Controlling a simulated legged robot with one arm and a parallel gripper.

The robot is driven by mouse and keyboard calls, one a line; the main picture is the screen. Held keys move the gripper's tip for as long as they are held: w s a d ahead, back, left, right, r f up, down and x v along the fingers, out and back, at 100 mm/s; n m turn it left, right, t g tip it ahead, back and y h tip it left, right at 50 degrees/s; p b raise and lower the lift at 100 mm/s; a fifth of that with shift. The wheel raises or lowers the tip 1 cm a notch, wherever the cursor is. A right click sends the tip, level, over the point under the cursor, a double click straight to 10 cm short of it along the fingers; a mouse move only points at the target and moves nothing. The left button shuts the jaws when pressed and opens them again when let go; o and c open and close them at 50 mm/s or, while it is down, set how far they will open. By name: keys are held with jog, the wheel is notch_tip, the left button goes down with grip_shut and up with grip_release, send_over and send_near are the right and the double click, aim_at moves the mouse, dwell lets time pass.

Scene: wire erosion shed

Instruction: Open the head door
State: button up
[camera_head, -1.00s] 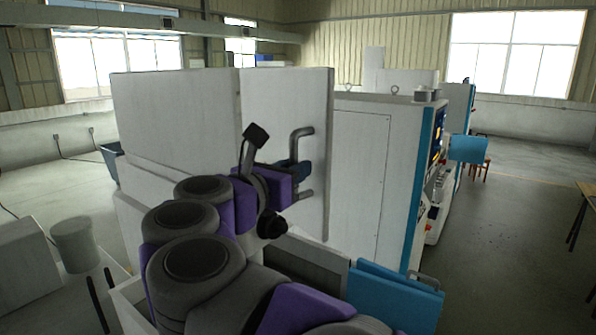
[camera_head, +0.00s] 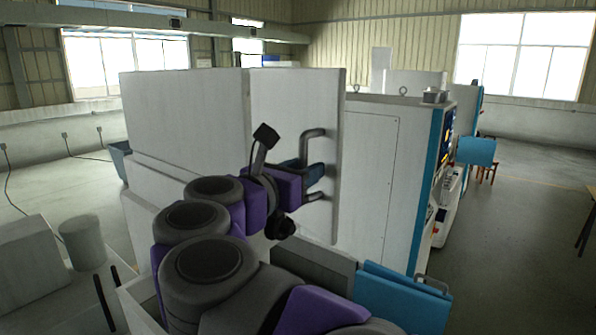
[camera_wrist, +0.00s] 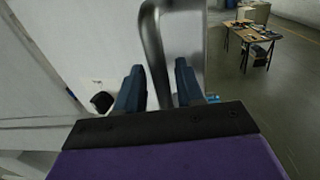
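The head door (camera_head: 293,115) is a pale grey panel standing on the machine, beside another grey panel to its left. Its metal bar handle (camera_head: 314,133) is on the door's right part; the handle also shows large in the wrist view (camera_wrist: 152,42). My gripper (camera_head: 315,172) is at the handle's middle height. In the wrist view, its two blue fingers (camera_wrist: 159,80) stand apart, one on each side of the handle's bar, with visible gaps. The fingers hide part of the handle's bar in the head view. Whether the door is ajar I cannot tell.
A blue panel (camera_head: 400,298) with a small handle stands low in front of the machine. A grey cabinet (camera_head: 365,180) with blue trim stands right behind the door. A grey cylinder (camera_head: 82,243) stands at the left. Open floor (camera_head: 510,225) lies at the right.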

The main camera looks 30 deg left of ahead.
jog(key=s+a+b, duration=0.2)
jog(key=s+b, duration=0.1)
jog(key=s, duration=1.4)
jog(key=shift+b, duration=0.3)
